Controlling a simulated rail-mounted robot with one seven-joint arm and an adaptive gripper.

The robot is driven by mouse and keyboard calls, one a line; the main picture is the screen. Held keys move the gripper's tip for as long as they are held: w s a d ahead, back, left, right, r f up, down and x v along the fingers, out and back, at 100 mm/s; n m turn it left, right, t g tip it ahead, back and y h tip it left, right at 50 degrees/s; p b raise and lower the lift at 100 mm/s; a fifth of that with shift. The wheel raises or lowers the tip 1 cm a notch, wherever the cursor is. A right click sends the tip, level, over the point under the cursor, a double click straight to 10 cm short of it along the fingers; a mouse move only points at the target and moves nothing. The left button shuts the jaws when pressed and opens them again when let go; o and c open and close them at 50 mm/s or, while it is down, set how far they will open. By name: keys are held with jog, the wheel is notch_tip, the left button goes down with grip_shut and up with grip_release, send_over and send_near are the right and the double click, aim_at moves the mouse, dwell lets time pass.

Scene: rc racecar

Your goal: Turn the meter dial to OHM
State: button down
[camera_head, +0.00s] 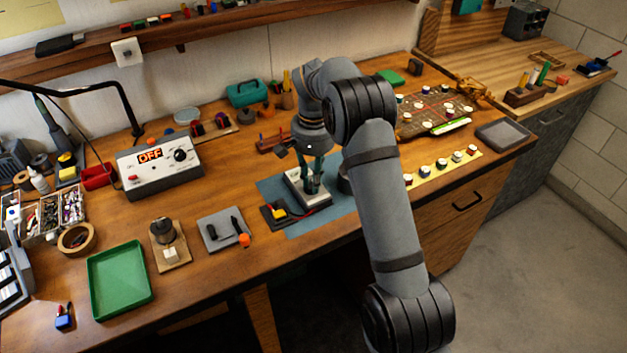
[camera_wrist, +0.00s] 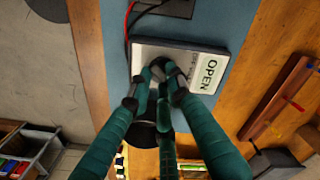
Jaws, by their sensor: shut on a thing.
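The meter (camera_head: 296,187) is a pale, dark-edged box lying flat on the blue mat, under my gripper (camera_head: 313,180). In the wrist view, the meter (camera_wrist: 196,57) has a white face and a display reading OPEN. My gripper (camera_wrist: 163,74) has green fingers with dark tips. The tips reach down to the meter's face and are shut on its dial, which they mostly hide. I cannot read the dial's pointer or its position marks.
Red and black leads run from the meter to a small dark block with a yellow part (camera_head: 276,211). A white station reading OFF (camera_head: 160,168) stands left. A green tray (camera_head: 121,279) lies front left. A game board (camera_head: 440,110) and a yellow strip (camera_head: 441,168) lie right.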

dwell(0.4)
jog(key=c, duration=1.6)
grip_release()
notch_tip(320, 180, up, 12)
jog(key=shift+f, duration=0.1)
notch_tip(320, 180, down, 12)
jog(key=shift+r, duration=0.1)
jog(key=shift+r, duration=0.15)
